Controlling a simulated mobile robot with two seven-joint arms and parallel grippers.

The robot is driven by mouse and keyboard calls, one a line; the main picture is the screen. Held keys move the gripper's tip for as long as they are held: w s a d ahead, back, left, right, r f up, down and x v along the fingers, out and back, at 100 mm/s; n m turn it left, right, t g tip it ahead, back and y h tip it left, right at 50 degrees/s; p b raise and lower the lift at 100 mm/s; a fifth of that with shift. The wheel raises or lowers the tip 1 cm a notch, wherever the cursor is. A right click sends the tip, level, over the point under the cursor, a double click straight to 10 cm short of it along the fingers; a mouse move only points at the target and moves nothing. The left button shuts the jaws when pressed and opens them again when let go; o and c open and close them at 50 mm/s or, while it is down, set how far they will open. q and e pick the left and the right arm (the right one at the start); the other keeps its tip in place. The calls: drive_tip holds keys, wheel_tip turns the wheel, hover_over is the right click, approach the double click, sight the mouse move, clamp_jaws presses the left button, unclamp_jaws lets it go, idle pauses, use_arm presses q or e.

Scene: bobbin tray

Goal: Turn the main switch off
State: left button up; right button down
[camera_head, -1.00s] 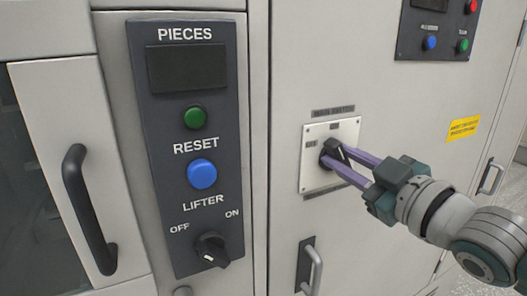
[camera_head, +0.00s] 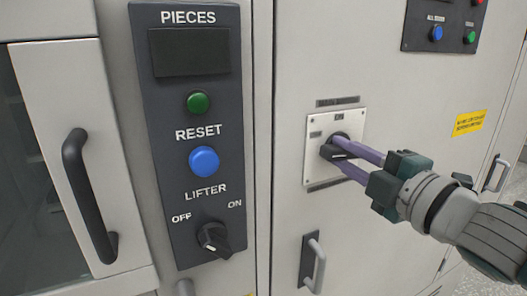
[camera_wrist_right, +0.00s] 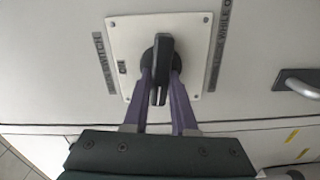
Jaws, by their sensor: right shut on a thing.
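The main switch is a black rotary knob (camera_head: 336,152) on a square white plate (camera_head: 318,178) on the cabinet door. The handle of the knob lies nearly level in the head view. A small label sits at the plate's top and another at its left; the left one is too small to read. My right gripper (camera_head: 346,154) is shut on the knob, with one purple finger above and one below. In the right wrist view the knob (camera_wrist_right: 163,55) stands between the two fingers of the right gripper (camera_wrist_right: 161,85). My left gripper is not in view.
A dark panel (camera_head: 160,120) left of the switch holds a green button, a blue reset button (camera_head: 204,161) and a lifter knob (camera_head: 214,238). A door handle (camera_head: 317,264) is below the plate. Another button panel (camera_head: 415,32) is at the upper right.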

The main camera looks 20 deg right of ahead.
drive_tip(key=shift+f+n, duration=0.1)
drive_tip(key=shift+n, duration=0.8)
drive_tip(key=c, duration=0.7)
unclamp_jaws()
drive_tip(key=shift+s+d+b, duration=0.2)
drive_tip(key=shift+s+b, duration=0.35)
drive_tip(key=shift+s, duration=1.95)
drive_tip(key=shift+s+d+b, duration=0.2)
drive_tip(key=shift+s+b, duration=0.35)
drive_tip(key=shift+s, duration=1.95)
